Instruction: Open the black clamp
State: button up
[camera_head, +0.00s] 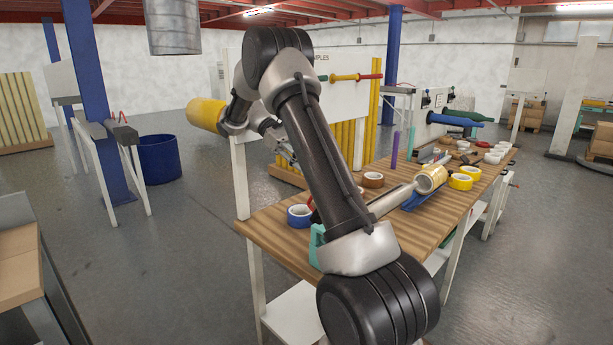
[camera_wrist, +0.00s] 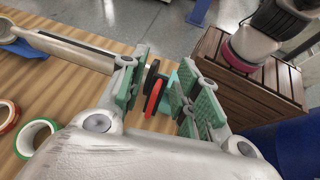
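In the wrist view, my gripper (camera_wrist: 165,84) is open, with its green-padded fingers apart. A small black part (camera_wrist: 152,73), apparently the black clamp, shows between the fingers, close to the left one. A red part (camera_wrist: 155,98) lies beside it, and a teal piece shows behind, near the right finger. Whether either finger touches the clamp I cannot tell. In the head view, my gripper is small and mostly hidden by my arm, and I cannot make out the black clamp there.
The wooden table (camera_head: 281,240) holds a blue-rimmed tape roll (camera_head: 299,216), yellow rolls (camera_head: 461,181) and a silver roller with tape. A teal piece (camera_head: 317,246) sits at its front edge. A blue bin (camera_head: 159,159) stands on the floor at left. The floor left of the table is mostly clear.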

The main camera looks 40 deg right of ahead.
jog(key=shift+r, duration=0.4)
